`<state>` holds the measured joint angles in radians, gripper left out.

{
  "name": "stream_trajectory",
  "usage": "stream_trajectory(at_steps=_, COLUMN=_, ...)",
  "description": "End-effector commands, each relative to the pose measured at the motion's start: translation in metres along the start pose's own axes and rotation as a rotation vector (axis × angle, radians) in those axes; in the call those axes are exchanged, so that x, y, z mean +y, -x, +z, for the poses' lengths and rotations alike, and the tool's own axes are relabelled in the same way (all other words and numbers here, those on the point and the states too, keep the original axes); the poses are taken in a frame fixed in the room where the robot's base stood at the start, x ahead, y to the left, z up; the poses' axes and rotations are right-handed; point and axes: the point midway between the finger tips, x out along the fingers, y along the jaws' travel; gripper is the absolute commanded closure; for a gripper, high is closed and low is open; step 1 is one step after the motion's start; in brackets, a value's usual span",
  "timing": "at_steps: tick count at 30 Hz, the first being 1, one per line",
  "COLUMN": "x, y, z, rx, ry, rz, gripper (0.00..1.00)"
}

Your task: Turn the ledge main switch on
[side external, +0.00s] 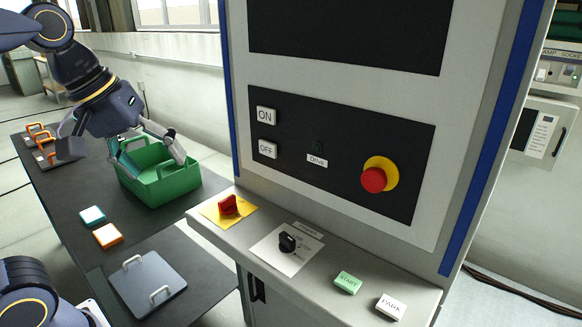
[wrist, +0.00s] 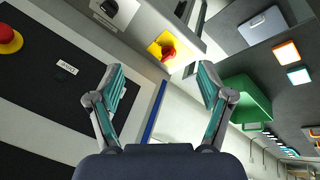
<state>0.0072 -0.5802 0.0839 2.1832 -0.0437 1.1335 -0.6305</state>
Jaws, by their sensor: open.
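The ledge main switch (side external: 228,206) is a red rotary handle on a yellow plate at the left end of the machine's ledge (side external: 325,262). It also shows in the wrist view (wrist: 168,52), at the upper middle between my fingertips in the picture. Its exact on or off position is too small to read. My gripper (side external: 150,158) is open and empty, with teal pads on its fingers. In the side view it appears over the green crate, to the left of the switch and apart from it. The wrist view shows my fingertips (wrist: 160,70) spread wide.
The ledge also carries a black knob (side external: 288,243), a green START button (side external: 347,283) and a white PARK button (side external: 391,307). The upright panel has ON, OFF and a red mushroom button (side external: 375,179). A green crate (side external: 165,190) and a lidded plate (side external: 147,285) occupy the dark bench.

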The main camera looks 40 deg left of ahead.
Motion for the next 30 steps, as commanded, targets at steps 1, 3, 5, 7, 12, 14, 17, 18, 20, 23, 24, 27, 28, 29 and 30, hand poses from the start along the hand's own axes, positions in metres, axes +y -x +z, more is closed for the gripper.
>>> stream_trajectory(at_steps=1, x=0.008, y=0.004, z=-0.018, rx=-0.028, ry=0.116, rz=-0.014, gripper=0.21)
stream_trajectory(at_steps=3, x=0.018, y=0.007, z=-0.043, rx=-0.065, ry=0.29, rz=-0.042, gripper=0.21)
stream_trajectory(at_steps=5, x=0.025, y=0.005, z=-0.067, rx=-0.09, ry=0.433, rz=-0.079, gripper=0.21)
stream_trajectory(at_steps=7, x=0.033, y=-0.003, z=-0.095, rx=-0.111, ry=0.591, rz=-0.132, gripper=0.21)
stream_trajectory(at_steps=12, x=0.043, y=-0.042, z=-0.153, rx=-0.115, ry=0.829, rz=-0.276, gripper=0.21)
stream_trajectory(at_steps=14, x=0.045, y=-0.058, z=-0.165, rx=-0.11, ry=0.847, rz=-0.313, gripper=0.21)
stream_trajectory(at_steps=17, x=0.043, y=-0.082, z=-0.175, rx=-0.106, ry=0.851, rz=-0.364, gripper=0.21)
stream_trajectory(at_steps=18, x=0.042, y=-0.089, z=-0.176, rx=-0.109, ry=0.851, rz=-0.381, gripper=0.21)
stream_trajectory(at_steps=20, x=0.04, y=-0.098, z=-0.174, rx=-0.116, ry=0.85, rz=-0.402, gripper=0.21)
stream_trajectory(at_steps=23, x=0.037, y=-0.108, z=-0.171, rx=-0.122, ry=0.847, rz=-0.413, gripper=0.21)
stream_trajectory(at_steps=24, x=0.036, y=-0.112, z=-0.17, rx=-0.123, ry=0.846, rz=-0.412, gripper=0.21)
stream_trajectory(at_steps=27, x=0.031, y=-0.127, z=-0.165, rx=-0.124, ry=0.846, rz=-0.414, gripper=0.21)
stream_trajectory(at_steps=28, x=0.029, y=-0.133, z=-0.163, rx=-0.123, ry=0.846, rz=-0.413, gripper=0.21)
stream_trajectory(at_steps=29, x=0.027, y=-0.139, z=-0.161, rx=-0.124, ry=0.845, rz=-0.415, gripper=0.21)
stream_trajectory(at_steps=30, x=0.024, y=-0.148, z=-0.159, rx=-0.124, ry=0.845, rz=-0.414, gripper=0.21)
